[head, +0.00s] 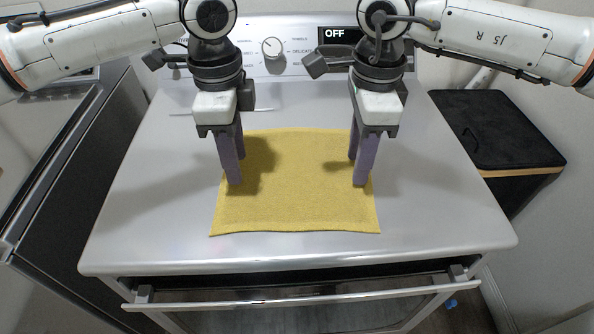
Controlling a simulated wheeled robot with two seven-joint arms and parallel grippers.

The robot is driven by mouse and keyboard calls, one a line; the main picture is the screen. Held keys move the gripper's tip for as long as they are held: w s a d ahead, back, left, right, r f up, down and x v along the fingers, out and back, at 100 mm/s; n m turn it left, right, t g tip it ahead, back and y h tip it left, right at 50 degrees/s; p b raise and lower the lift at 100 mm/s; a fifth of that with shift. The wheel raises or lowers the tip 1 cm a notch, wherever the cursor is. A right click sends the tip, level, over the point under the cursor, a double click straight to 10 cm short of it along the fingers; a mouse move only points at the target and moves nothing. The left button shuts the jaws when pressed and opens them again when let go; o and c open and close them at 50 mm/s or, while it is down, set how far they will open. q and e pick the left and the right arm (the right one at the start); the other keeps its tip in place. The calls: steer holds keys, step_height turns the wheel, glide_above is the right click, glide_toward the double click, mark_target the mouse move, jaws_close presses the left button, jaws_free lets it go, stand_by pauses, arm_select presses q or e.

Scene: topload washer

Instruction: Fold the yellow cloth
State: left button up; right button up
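The yellow cloth (296,205) lies spread out on the flat top of the washer (440,215), with its near edge a little wavy. My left gripper (238,171) points down over the cloth's left side, with its purple fingers apart, one nearer and one farther. My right gripper (357,171) points down at the cloth's right edge, also with its fingers apart. Both fingertip pairs are at or just above the cloth; I cannot tell whether they touch it. No cloth shows pinched in either gripper. The fingers hide small parts of the cloth's side edges.
The washer's control panel, with a dial (272,47) and a display (338,35) reading OFF, stands behind the cloth. A handle bar (300,302) runs along the front. A black-topped box (497,130) stands to the right. The washer top is clear around the cloth.

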arm_select(q)
steer(key=shift+f, duration=0.35)
arm_select(e)
steer(key=shift+f, duration=0.4)
arm_select(q)
steer(key=shift+f, duration=0.2)
arm_select(e)
steer(key=shift+f, duration=0.15)
arm_select(q)
steer(key=shift+c, duration=0.4)
arm_select(e)
steer(key=shift+c, duration=0.4)
arm_select(q)
jaws_close()
arm_select(e)
jaws_close()
arm_select(q)
steer(key=shift+r, duration=0.15)
